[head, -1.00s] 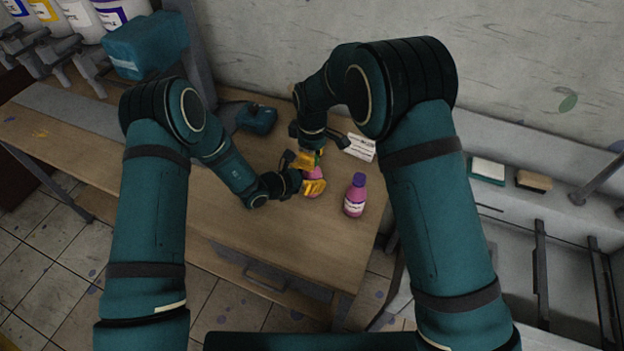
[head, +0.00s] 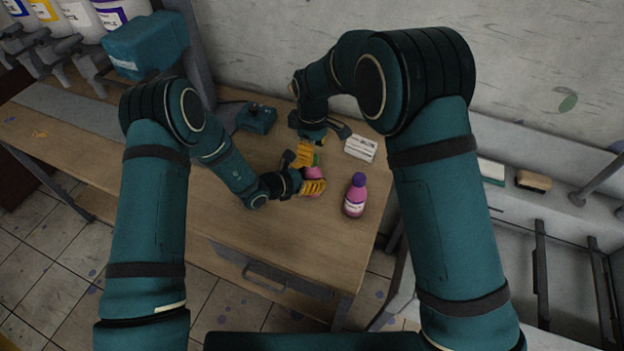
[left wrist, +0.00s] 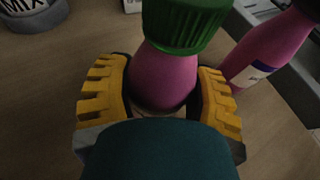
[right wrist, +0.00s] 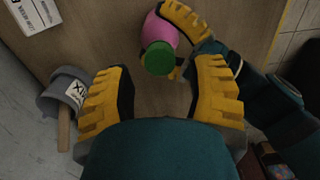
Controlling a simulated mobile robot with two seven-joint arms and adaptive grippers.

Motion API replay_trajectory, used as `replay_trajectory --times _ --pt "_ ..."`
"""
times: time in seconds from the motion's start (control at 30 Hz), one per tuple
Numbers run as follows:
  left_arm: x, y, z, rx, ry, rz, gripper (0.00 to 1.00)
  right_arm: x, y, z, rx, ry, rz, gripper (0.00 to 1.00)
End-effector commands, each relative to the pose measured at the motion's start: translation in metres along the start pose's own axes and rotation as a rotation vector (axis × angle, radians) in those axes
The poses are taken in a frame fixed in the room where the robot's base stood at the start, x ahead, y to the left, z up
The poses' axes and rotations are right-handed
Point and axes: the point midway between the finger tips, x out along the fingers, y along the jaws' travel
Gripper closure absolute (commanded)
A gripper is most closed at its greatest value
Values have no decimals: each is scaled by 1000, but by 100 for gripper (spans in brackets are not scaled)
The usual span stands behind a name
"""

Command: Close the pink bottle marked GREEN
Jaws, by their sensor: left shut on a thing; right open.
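The pink bottle with a green cap (left wrist: 183,24) stands in my left gripper (left wrist: 160,97), whose yellow fingers are shut around the pink body (left wrist: 163,75). The cap sits on the bottle's top. No marking can be read on it. In the head view the bottle (head: 313,173) is partly hidden by the fingers. My right gripper (right wrist: 160,78) is open and empty. It is above the bottle, and the green cap (right wrist: 157,58) shows beyond the gap between its fingers, apart from them.
A second pink bottle with a purple cap (head: 354,197) stands to the right, near the table's edge. A grey cup marked MIX (right wrist: 66,90) holds a wooden stick. A teal device (head: 256,118) stands at the back.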

Motion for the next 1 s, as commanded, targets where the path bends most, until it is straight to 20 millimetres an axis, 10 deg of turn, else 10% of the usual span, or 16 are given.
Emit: replay_trajectory --times 1.0 --pt "0 0 0 0 0 0 100 -48 0 0 0 0 0 40"
